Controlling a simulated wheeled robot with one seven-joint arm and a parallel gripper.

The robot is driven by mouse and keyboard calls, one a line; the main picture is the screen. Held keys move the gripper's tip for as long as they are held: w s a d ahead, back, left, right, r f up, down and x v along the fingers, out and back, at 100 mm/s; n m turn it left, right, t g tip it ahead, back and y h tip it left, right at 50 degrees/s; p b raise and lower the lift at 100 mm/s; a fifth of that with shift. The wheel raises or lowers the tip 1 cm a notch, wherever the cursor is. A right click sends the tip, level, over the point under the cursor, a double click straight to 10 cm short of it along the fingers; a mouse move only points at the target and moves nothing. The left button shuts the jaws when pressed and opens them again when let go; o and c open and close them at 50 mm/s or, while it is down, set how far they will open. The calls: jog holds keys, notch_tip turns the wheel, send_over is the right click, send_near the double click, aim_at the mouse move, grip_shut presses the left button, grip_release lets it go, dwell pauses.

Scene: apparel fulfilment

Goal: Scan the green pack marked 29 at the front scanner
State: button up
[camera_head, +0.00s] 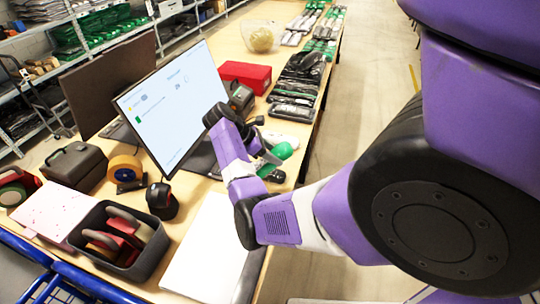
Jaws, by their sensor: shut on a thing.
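A green pack (282,152) shows in the head view beside my wrist, partly hidden by my arm and gripper. No number can be read on it. My gripper (267,157) is shut on this green pack above the table's right edge; its fingers are small and partly hidden. A black device that looks like a scanner (162,200) stands on the table at the lower left of the monitor, apart from the gripper. I cannot tell for sure that it is the front scanner.
A lit monitor (172,100) stands behind my forearm. A grey bin (118,242) with tape dispensers and a white board (205,262) lie in front. A red box (245,76), a label printer (240,98) and dark packs (300,78) stand farther back. Aisle floor is clear at right.

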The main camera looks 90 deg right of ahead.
aim_at(282, 151)
jog(key=w+a+f+b, duration=0.1)
jog(key=w+b, duration=0.1)
jog(key=b, duration=0.1)
jog(key=w+f+b, duration=0.2)
jog(key=w+b, duration=0.1)
jog(key=w+a+f+b, duration=0.1)
jog(key=w+b, duration=0.1)
jog(key=w, duration=0.1)
jog(key=shift+w+a+f+b, duration=0.1)
jog(key=shift+a+f+b, duration=0.05)
jog(key=shift+a+b, duration=0.25)
jog(key=shift+r+p, duration=0.3)
jog(key=shift+r, duration=0.1)
